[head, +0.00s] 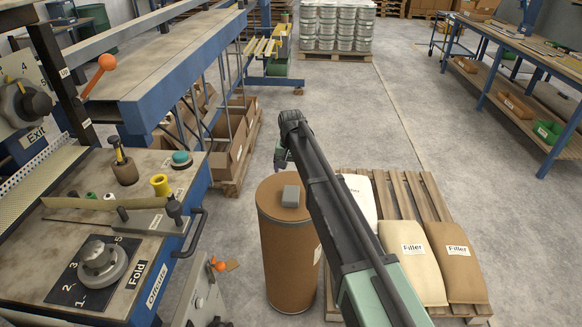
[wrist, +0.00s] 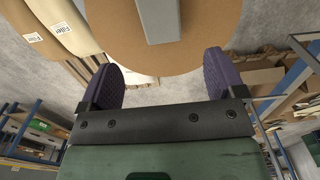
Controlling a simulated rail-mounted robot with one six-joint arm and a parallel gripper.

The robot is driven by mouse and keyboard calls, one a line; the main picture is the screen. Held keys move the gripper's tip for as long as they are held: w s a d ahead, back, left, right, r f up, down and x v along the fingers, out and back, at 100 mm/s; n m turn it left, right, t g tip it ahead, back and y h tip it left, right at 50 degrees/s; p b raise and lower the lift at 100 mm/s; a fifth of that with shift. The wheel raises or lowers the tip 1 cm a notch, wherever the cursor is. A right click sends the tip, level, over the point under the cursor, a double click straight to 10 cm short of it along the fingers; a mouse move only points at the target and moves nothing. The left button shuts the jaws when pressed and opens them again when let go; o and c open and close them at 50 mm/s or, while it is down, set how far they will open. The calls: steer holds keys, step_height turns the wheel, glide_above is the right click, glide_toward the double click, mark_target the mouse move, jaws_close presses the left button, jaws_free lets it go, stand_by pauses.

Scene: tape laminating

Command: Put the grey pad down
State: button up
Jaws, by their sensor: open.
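The grey pad (head: 291,196) is a small block resting on the brown lid of a tall fibre drum (head: 287,250). In the wrist view the pad (wrist: 160,20) lies on the round brown lid (wrist: 200,50), partly cut off by the top edge. My gripper (wrist: 163,80) is open, its two purple-padded fingers wide apart with nothing between them. The pad is beyond the fingertips, apart from them. In the head view my gripper (head: 281,158) is small and partly hidden by the arm, above and behind the drum.
A wooden pallet (head: 410,195) with filler sacks (head: 415,262) stands right of the drum. The laminating machine's bench (head: 180,258) with knobs and small items is on the left. Cardboard boxes (head: 232,140) are on a pallet behind. Open grey floor (head: 375,110) lies beyond.

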steer(key=s+d+r+p, duration=0.1)
steer(key=s+d, duration=0.6)
steer(key=s, duration=0.4)
steer(key=s+d+r+p, duration=0.1)
steer(key=s+d, duration=0.7)
steer(key=s, duration=0.3)
steer(key=s+d+r+p, duration=0.1)
steer(key=s+d, duration=0.6)
steer(key=s, duration=0.4)
steer(key=shift+s+d+r+p, duration=0.25)
steer(key=shift+d+r+p, duration=0.05)
steer(key=shift+d+p, duration=0.1)
steer(key=shift+o, duration=0.4)
